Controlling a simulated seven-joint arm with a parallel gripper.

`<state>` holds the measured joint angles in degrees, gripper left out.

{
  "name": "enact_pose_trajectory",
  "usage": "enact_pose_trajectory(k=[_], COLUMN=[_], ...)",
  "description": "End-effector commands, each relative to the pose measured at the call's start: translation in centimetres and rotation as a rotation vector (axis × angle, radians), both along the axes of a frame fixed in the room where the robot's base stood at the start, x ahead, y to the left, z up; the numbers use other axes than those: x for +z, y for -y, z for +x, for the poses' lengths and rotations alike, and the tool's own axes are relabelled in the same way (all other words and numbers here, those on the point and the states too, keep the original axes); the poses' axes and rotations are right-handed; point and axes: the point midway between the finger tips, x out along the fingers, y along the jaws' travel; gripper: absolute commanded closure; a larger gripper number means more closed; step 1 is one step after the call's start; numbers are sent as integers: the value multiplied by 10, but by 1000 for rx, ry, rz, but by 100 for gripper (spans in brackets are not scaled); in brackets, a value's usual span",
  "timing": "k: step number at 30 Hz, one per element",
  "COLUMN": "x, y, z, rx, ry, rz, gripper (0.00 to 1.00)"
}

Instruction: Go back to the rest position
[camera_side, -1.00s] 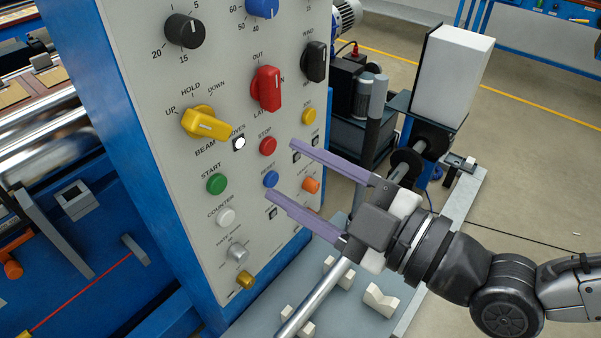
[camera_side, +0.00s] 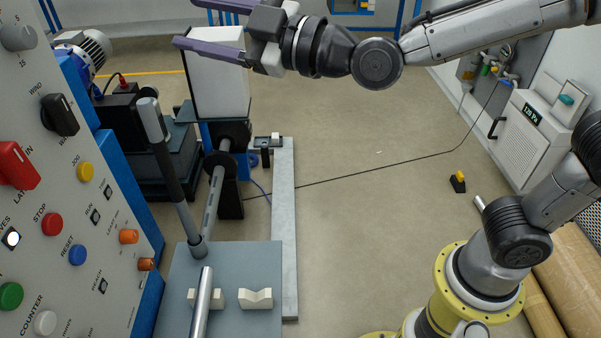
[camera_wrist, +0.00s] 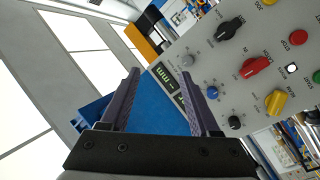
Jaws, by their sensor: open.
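My gripper (camera_side: 215,27) is at the top of the side view, open, with two long purple fingers pointing left. Nothing shows between the fingers. It is raised above the floor, in front of the white box on its stand in the picture. In the wrist view my gripper (camera_wrist: 165,85) also shows open and empty. The control panel (camera_side: 60,215) stands at the left of the side view, apart from the fingers. In the wrist view the panel (camera_wrist: 215,65) lies beyond the fingertips, to the right, with its knobs and buttons.
The white box (camera_side: 218,90) stands behind the fingers. A dark lever (camera_side: 165,160), a metal bar (camera_side: 201,305) and white V-blocks (camera_side: 256,298) are below. A white cabinet (camera_side: 525,140) is at the right. The floor (camera_side: 370,220) in the middle is mostly free.

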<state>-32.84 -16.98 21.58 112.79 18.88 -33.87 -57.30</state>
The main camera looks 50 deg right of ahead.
Motion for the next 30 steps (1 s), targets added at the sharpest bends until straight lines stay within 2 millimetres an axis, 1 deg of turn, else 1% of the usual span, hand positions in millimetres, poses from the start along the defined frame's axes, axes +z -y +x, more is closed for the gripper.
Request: enact_pose_trajectory(k=[1,2,3,5,6,8,9,11,12,14,15,16,18,21,23,25,27,30], x=[8,8,6,-2,-10,-26,-37,-57,-72,-95,-111,-122,-148,-178,-190,-196,-199,-199], y=[39,58,82,114,132,156,170,187,196,208,214,217,221,223,225,226,226,226], z=[-5,-10,-18,-35,-47,-68,-82,-105,-122,-146,-163,-175,-201,-231,-244,-254,-259,-259], rx=[-47,-67,-96,-138,-167,-213,-246,-297,-334,-390,-428,-455,-513,-586,-626,-664,-686,-694], ry=[-32,-65,-113,-195,-254,-346,-408,-508,-578,-683,-756,-809,-932,-1092,-1164,-1215,-1243,-1246], rz=[18,28,44,69,90,120,142,178,204,244,269,288,324,358,375,398,422,437], gripper=[38,38,38,38,38,38,38,38,38,38,38,38,38,38,38,38,38,38])
